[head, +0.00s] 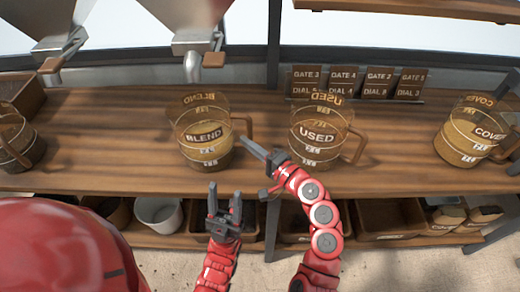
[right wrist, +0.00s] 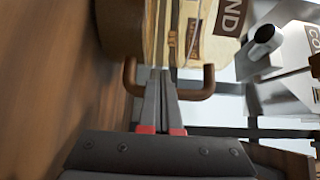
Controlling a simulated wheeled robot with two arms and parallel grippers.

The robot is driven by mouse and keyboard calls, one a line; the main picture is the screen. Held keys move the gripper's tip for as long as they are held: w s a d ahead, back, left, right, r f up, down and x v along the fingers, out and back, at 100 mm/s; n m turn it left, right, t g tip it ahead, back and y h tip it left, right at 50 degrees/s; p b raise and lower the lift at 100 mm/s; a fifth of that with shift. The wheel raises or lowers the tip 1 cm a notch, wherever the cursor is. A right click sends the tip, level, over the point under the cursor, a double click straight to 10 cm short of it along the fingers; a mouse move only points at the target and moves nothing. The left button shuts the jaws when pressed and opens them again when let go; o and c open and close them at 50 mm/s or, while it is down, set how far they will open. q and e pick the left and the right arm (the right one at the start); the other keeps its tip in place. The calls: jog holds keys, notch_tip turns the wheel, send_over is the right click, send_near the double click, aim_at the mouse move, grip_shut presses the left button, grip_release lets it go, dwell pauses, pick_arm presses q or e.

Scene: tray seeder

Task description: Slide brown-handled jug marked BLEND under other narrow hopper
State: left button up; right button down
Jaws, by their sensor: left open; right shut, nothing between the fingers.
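The clear BLEND jug (head: 204,150) stands upright on the wooden counter, holding pale yellow contents, its brown handle (head: 249,128) to the right. My right gripper (head: 244,139) is shut and empty, its tips at the handle. In the right wrist view the closed fingers (right wrist: 160,75) cross in front of the handle (right wrist: 207,80), close to the jug (right wrist: 220,45); contact is unclear. My left gripper (head: 225,200) is open and empty at the counter's front edge. One narrow hopper (head: 192,38) has its spout above and behind the BLEND jug; another hopper (head: 55,25) hangs farther left.
The USED jug (head: 318,135) stands right of my right gripper, and the COVER-labelled jug (head: 468,135) at far right. Another jug (head: 18,140) is at far left. Counter between it and BLEND is clear. Gate and dial cards (head: 355,80) stand behind. Bins (head: 390,218) sit below.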

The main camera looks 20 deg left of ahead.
jog(key=shift+x, duration=0.95)
